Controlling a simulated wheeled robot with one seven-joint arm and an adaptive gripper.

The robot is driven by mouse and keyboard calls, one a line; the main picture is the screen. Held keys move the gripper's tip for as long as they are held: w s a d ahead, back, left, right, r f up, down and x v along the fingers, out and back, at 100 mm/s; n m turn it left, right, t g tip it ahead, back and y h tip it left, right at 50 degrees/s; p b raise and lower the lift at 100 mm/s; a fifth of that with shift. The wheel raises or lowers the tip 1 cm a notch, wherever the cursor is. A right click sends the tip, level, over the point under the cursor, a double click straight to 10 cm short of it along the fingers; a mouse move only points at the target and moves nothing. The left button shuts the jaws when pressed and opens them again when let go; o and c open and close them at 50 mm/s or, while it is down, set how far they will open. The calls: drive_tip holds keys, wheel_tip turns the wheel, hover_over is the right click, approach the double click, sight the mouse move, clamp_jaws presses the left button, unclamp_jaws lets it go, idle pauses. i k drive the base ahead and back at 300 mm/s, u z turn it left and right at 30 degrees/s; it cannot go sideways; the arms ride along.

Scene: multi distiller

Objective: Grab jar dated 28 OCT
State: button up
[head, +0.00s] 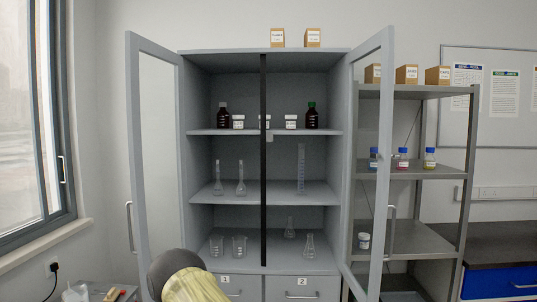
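Several small white-lidded jars with labels are in view, and the dates on them are too small to read. On the cabinet's upper shelf stand a left jar (238,122), a middle jar (267,121) partly hidden by the black centre post, and a right jar (291,121). Another white-lidded jar (364,241) stands on the lower shelf of the open rack at the right. My gripper is not in view. A rounded dark and yellowish part, which I cannot identify surely, shows at the bottom edge.
The grey cabinet (220,61) has both glass doors swung open, left door (153,160) and right door (370,110). Brown bottles (222,118) flank the jars. Glassware fills the lower shelves (265,190). The rack (425,172) stands beside the right door.

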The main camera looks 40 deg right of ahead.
sight(267, 116)
drive_tip(key=z, duration=0.8)
drive_tip(key=i, duration=1.1)
drive_tip(key=z, duration=0.7)
